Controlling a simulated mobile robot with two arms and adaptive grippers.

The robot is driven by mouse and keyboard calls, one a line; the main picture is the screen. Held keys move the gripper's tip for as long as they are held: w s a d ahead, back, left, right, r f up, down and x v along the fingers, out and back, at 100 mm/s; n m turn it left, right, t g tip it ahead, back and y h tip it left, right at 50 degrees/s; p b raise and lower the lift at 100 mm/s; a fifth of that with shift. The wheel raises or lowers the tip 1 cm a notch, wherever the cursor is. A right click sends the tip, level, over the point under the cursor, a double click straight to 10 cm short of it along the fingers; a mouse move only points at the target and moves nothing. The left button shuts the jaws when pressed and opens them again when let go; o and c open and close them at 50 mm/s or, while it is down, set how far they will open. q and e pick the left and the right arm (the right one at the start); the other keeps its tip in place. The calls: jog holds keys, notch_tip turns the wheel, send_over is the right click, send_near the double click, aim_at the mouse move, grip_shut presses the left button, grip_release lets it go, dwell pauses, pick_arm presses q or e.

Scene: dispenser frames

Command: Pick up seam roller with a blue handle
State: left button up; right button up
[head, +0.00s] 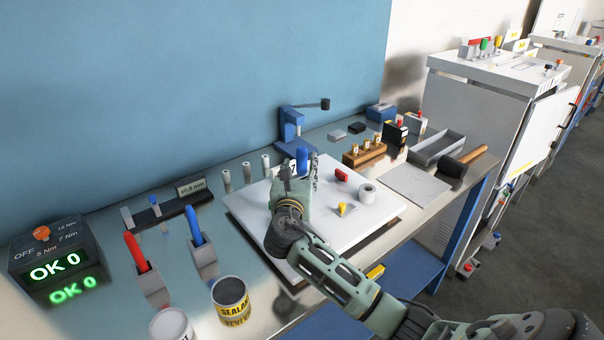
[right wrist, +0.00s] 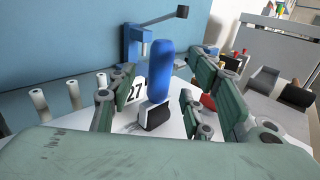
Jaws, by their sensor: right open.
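The seam roller's blue handle (right wrist: 160,70) stands upright in the right wrist view, above a dark and white base that is partly hidden. In the head view the blue handle (head: 302,158) shows just beyond my right gripper (head: 306,170). In the right wrist view my right gripper (right wrist: 160,95) is open, with its green fingers on either side of the handle and apart from it. A white board (head: 375,205) lies under the roller and the gripper. My left gripper is not in view.
A blue press (head: 292,125) stands behind the roller. A sealant can (head: 232,299) stands near the front edge.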

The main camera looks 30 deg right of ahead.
aim_at(301, 161)
jog(key=x, duration=0.5)
jog(key=shift+p, duration=0.4)
jog(key=shift+s, duration=0.1)
grip_shut()
